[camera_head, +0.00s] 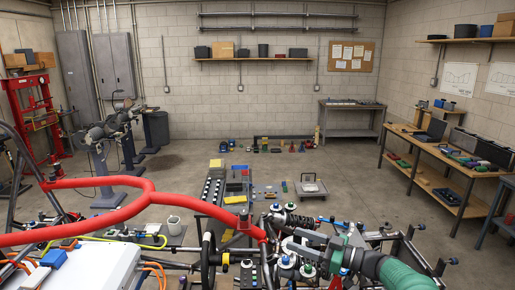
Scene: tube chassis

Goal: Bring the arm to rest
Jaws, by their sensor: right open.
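My right arm comes in from the lower right with a green sleeve, and its grey gripper (292,240) points left over the front of the tube chassis. The jaws are open, and I see nothing held between them. The tube chassis, with its red padded tube (110,197), runs across the lower left to the middle. Springs, pipes and blue- and white-capped fittings crowd around and below the gripper. I cannot tell whether the gripper touches any of them. My left gripper is not in view.
A white box (85,268) with orange cables sits in the chassis at lower left. A black wheel (208,258) stands left of the gripper. A workbench (430,160) lines the right wall. A red press (32,110) stands at left. Open floor (350,175) lies beyond the chassis.

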